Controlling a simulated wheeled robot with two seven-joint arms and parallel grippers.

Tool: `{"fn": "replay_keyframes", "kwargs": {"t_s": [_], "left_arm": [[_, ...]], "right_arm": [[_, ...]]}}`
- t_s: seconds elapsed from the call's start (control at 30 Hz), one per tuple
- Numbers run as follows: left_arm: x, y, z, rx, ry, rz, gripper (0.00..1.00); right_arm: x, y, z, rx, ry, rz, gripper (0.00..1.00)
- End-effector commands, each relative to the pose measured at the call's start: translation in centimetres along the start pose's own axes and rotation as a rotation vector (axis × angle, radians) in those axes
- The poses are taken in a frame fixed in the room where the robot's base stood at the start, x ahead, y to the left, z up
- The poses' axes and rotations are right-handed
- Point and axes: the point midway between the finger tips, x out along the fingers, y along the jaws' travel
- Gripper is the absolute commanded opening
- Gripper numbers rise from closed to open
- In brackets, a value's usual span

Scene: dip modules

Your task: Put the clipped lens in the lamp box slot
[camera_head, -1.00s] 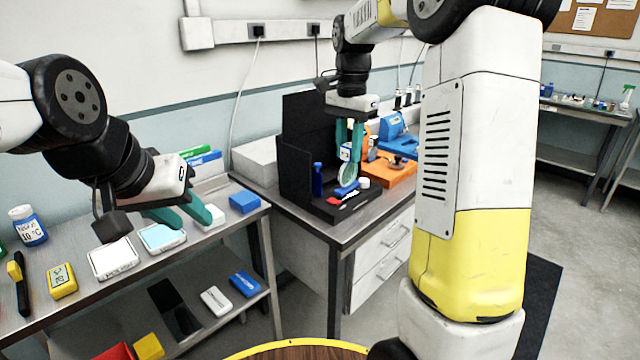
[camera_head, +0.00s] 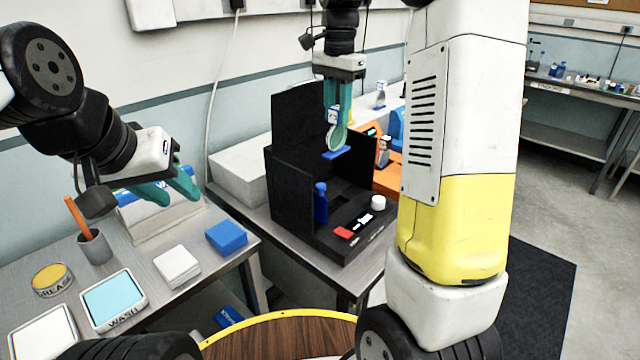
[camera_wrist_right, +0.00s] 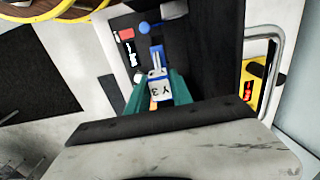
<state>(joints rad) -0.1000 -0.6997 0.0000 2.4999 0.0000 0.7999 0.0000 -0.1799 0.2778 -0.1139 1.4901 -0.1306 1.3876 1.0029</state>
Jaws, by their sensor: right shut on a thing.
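My right gripper (camera_head: 337,100) points down above the open black lamp box (camera_head: 290,130). It is shut on a clip (camera_head: 332,116) that holds a clear round lens (camera_head: 336,138). A flat blue piece (camera_head: 336,153) shows just below the lens. In the right wrist view the clip (camera_wrist_right: 159,88) is blue with a white label reading "Y 3", between teal fingers. The lens hangs above the box floor, apart from it. I cannot make out the slot clearly.
A blue bottle-like part (camera_head: 320,203), a red switch (camera_head: 344,233) and a white knob (camera_head: 378,202) are at the lamp box. An orange device (camera_head: 388,178) stands to its right. The left bench holds a blue block (camera_head: 226,236), a white block (camera_head: 177,265) and a wash tray (camera_head: 114,300).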

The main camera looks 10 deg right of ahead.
Motion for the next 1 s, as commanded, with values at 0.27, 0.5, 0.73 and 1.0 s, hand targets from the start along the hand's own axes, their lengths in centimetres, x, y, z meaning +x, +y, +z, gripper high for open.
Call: {"fn": "replay_keyframes", "kwargs": {"t_s": [0.27, 0.5, 0.73, 1.0], "left_arm": [[0.0, 0.0, 0.0, 0.000, 0.000, 0.000, 0.36], [0.0, 0.0, 0.0, 0.000, 0.000, 0.000, 0.36], [0.0, 0.0, 0.0, 0.000, 0.000, 0.000, 0.36], [0.0, 0.0, 0.0, 0.000, 0.000, 0.000, 0.36]], "right_arm": [[5.8, 0.1, 0.1, 0.000, -0.003, 0.005, 0.00], [11.8, 0.1, 0.1, 0.001, -0.003, 0.004, 0.00], [14.1, 0.0, 0.0, 0.000, -0.001, 0.001, 0.00], [17.4, 0.1, 0.0, 0.000, -0.002, 0.004, 0.00]]}}
